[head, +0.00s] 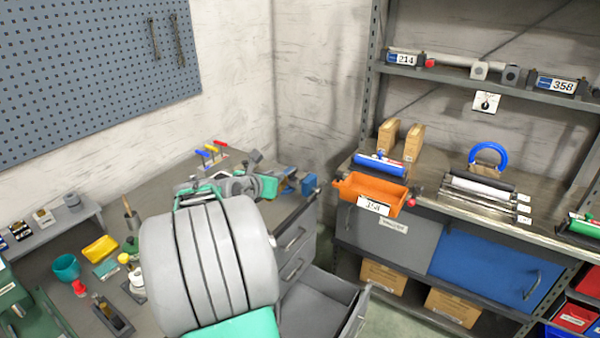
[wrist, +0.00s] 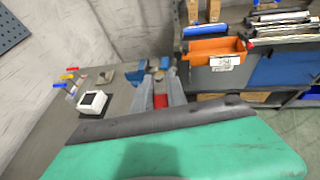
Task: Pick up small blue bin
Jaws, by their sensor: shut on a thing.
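My gripper (head: 278,184) reaches out over the far right corner of the grey workbench, beyond my large grey arm link. In the wrist view its fingers (wrist: 158,80) point away from me and are close together. Blue also shows at the fingertips in the wrist view (wrist: 171,73). My gripper is shut on it. The fingers hide part of it, and its shape is hard to make out.
An open grey drawer (head: 318,297) sticks out below the bench. An orange bin (head: 365,190) stands on the shelf unit at right. Several coloured-handled tools (head: 211,152) stand at the bench's back.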

